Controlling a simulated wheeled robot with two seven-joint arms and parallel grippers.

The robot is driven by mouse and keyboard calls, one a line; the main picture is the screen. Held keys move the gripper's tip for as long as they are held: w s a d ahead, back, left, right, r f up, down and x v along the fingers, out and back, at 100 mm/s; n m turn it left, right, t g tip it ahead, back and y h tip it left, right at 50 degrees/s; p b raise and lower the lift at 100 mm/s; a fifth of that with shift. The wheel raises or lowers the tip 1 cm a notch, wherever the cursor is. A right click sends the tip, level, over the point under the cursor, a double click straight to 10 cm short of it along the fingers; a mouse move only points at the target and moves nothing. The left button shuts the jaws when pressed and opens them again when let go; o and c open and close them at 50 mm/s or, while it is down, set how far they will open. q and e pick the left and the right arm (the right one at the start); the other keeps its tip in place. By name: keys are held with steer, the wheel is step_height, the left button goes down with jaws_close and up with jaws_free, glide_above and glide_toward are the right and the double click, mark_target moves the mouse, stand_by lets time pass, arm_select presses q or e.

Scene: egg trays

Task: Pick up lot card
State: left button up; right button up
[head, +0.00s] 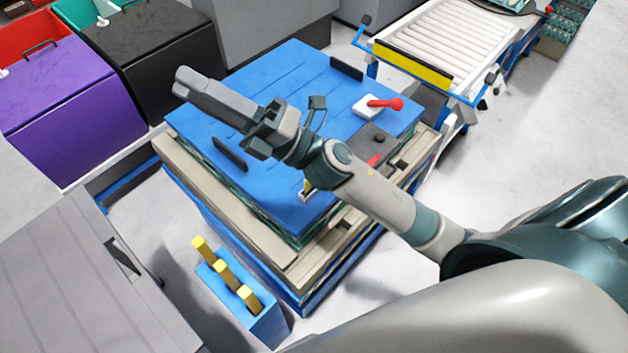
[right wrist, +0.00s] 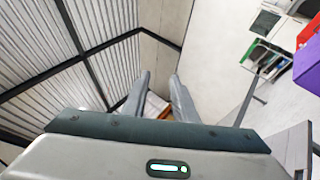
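My right gripper (head: 186,82) is raised above the blue lid (head: 305,62) of a stacked crate pallet and points to the left. In the right wrist view its two fingers (right wrist: 160,78) stand apart with nothing between them, so it is open and empty. A small white and yellow piece (head: 307,190) lies near the lid's front edge, partly hidden by my right arm; I cannot tell whether it is the lot card. No other card can be made out. My left gripper is not in view.
On the lid are a white block with a red handle (head: 368,107), a dark grey box (head: 372,142) and black handles. A blue holder with yellow-topped pieces (head: 240,300) stands in front. Purple (head: 75,115) and black (head: 155,55) bins stand left; a roller conveyor (head: 450,40) stands behind.

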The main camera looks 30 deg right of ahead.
steer(key=s+a+f+n+g+h, duration=0.1)
steer(key=s+a+f+n+g, duration=0.25)
steer(key=n+g, duration=0.65)
steer(key=s+a+f+n+g, duration=0.4)
steer(key=n+g, duration=0.3)
steer(key=n, duration=0.4)
steer(key=d+f+n+h, duration=0.4)
steer(key=d+f+h, duration=0.2)
steer(key=f+h, duration=0.15)
steer(key=w+d+f+h, duration=0.1)
steer(key=w+d+h, duration=0.1)
steer(key=d, duration=0.5)
steer(key=w+d+n+t+h, duration=0.1)
steer(key=w+d+h, duration=0.2)
steer(key=d+h, duration=0.2)
steer(key=w+d+f+h, duration=0.1)
steer(key=w+d+h, duration=0.2)
steer(key=d, duration=0.6)
steer(key=shift+w+d+f+t+h, duration=0.25)
steer(key=shift+d+f+t+h, duration=0.05)
steer(key=shift+d+f+h, duration=0.05)
steer(key=shift+f, duration=0.1)
step_height(320, 180, down, 12)
steer(key=p, duration=0.4)
